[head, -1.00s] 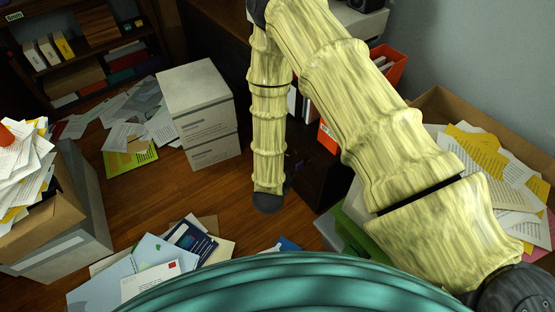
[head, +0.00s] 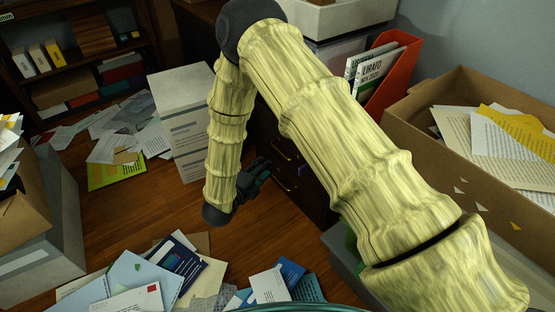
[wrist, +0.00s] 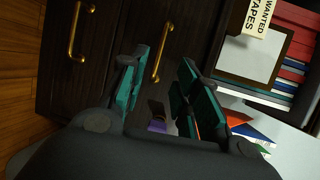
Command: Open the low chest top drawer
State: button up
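The low chest (head: 312,198) is dark wood with brass handles, partly hidden behind my arm in the head view. In the wrist view its front is turned sideways, floor at left. One brass handle (wrist: 76,32) is at the left; another brass handle (wrist: 158,68) lies between and beyond my fingertips, on the drawer nearer the chest's top side. In the head view my gripper (head: 254,176) is low in front of the chest. Contact with the handle cannot be told.
A small purple item (wrist: 157,126) shows between the finger bases. A red file holder (head: 398,82) stands by the chest, with a cardboard box of papers (head: 440,160) at right. Papers (head: 140,275) lie on the floor; bare wood floor lies between.

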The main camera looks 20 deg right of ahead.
aim_at(279, 152)
jog(key=b+x, duration=0.4)
jog(key=x, duration=0.6)
jog(key=shift+w+d+f+b, duration=0.15)
jog(key=shift+w+d+b, duration=0.1)
jog(key=shift+b, duration=0.1)
grip_shut()
